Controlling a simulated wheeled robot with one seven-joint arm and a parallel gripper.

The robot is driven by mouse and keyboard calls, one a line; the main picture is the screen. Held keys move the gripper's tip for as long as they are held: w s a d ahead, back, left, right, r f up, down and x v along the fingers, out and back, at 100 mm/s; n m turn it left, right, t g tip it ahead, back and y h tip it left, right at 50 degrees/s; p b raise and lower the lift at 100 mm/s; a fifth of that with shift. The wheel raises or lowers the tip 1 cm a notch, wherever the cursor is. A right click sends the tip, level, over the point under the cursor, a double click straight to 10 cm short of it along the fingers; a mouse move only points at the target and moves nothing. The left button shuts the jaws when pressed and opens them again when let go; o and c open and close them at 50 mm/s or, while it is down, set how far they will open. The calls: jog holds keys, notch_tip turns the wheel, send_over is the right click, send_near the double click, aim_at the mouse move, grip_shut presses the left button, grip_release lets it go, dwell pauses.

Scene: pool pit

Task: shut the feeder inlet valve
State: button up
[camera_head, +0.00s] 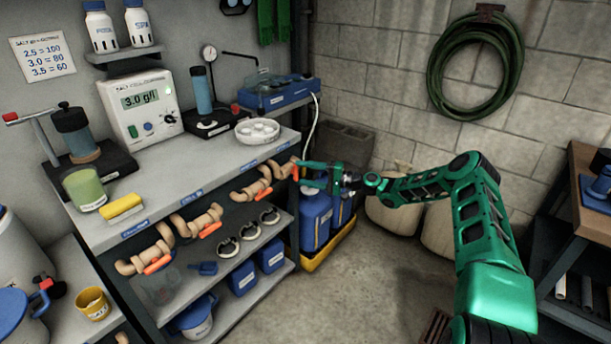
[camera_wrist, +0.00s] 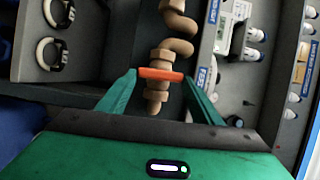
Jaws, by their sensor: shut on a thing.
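A tan pipe valve with an orange lever (camera_head: 295,172) sits at the far right end of the row under the bench's front edge. My gripper (camera_head: 304,171) is at this lever. In the wrist view, my gripper (camera_wrist: 160,79) has its green fingers at the two ends of the orange lever (camera_wrist: 160,74), shut on it. The lever lies across the tan pipe (camera_wrist: 178,22). Blue labels (camera_wrist: 202,77) line the bench edge, too small to read, so I cannot tell which valve is the feeder inlet.
Other orange-levered valves (camera_head: 210,230) line the bench edge to the left, levers roughly along their pipes. Blue jugs (camera_head: 316,220) stand in a yellow tray (camera_head: 328,248) below my gripper. A wooden table (camera_head: 585,160) stands at right.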

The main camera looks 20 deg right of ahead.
jog(key=shift+d+f+m, duration=0.3)
jog(key=shift+f+m, duration=0.05)
jog(key=shift+m, duration=0.05)
jog(key=o, duration=1)
jog(key=shift+o, duration=0.3)
jog(key=shift+a+r, duration=0.1)
jog(key=v, duration=1)
jog(key=shift+s+d+f, duration=0.15)
jog(key=shift+d+f, duration=0.05)
jog(key=shift+d, duration=0.1)
